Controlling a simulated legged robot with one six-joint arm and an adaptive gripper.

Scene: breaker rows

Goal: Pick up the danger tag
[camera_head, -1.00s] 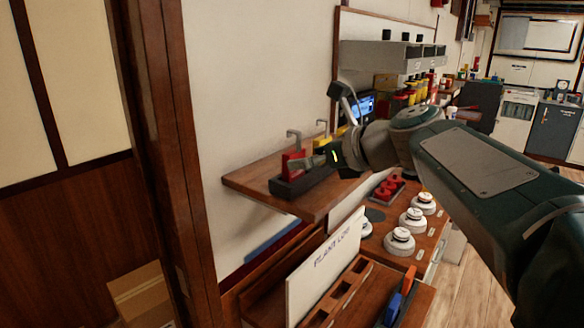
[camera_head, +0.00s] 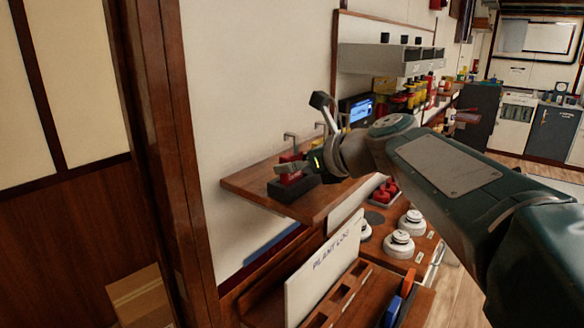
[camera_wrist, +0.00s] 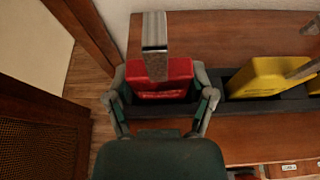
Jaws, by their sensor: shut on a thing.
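The danger tag is a red block with a metal hook on top. It stands upright in a dark slotted holder (camera_head: 293,190) on a wooden shelf. In the wrist view the red tag (camera_wrist: 165,72) sits between my fingers, its hook (camera_wrist: 155,40) rising toward the camera. My gripper (camera_wrist: 161,88) is shut on it, one finger against each side. In the head view my gripper (camera_head: 308,165) covers part of the red tag (camera_head: 291,172). The tag's lower edge appears still inside the holder, and its base is hidden.
A yellow tag (camera_wrist: 257,78) stands in the same holder, to the right in the wrist view. The wall (camera_head: 240,90) is close behind the shelf (camera_head: 245,188). Below are a plant log board (camera_head: 322,265) and white round knobs (camera_head: 399,245).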

